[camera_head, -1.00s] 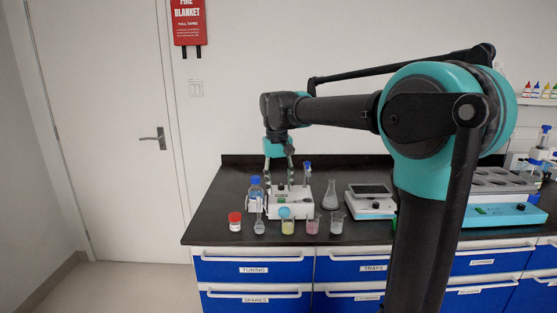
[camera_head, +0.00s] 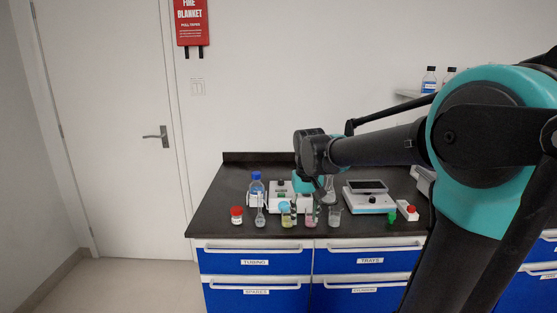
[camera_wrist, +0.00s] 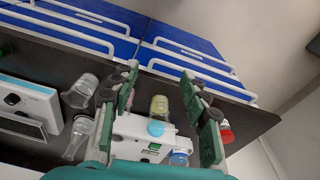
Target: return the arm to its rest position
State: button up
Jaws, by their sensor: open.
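My gripper (camera_head: 305,216) hangs at the end of my arm over the bench, in front of the white device (camera_head: 278,200). Its two green-padded fingers also show in the wrist view (camera_wrist: 158,80), spread wide with nothing held between them. A yellow-liquid container (camera_wrist: 159,106) and a light blue round top (camera_wrist: 155,128) show in the gap beyond the fingers. In the head view the yellow container (camera_head: 285,220) stands just left of the fingers. The pink-liquid beaker (camera_head: 310,221) is partly hidden behind a finger. I cannot tell whether the fingers touch any glassware.
A red-lidded jar (camera_head: 236,215), blue-capped bottle (camera_head: 256,188) and small flask (camera_head: 260,219) stand to the left. A clear beaker (camera_head: 334,218), balance (camera_head: 368,200) and red-button box (camera_head: 407,210) are to the right. Blue drawers (camera_head: 256,262) front the bench. Bare bench lies at the far left.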

jog(key=s+d+f+t, duration=0.1)
jog(key=s+d+f, duration=0.4)
jog(key=s+f, duration=0.3)
jog(key=s+d+f+m+t, duration=0.1)
jog(key=s+d+f, duration=0.5)
jog(key=s+f, duration=0.2)
jog(key=shift+f+m+t, duration=0.2)
jog(key=shift+m+t, duration=0.1)
jog(key=shift+t, duration=0.1)
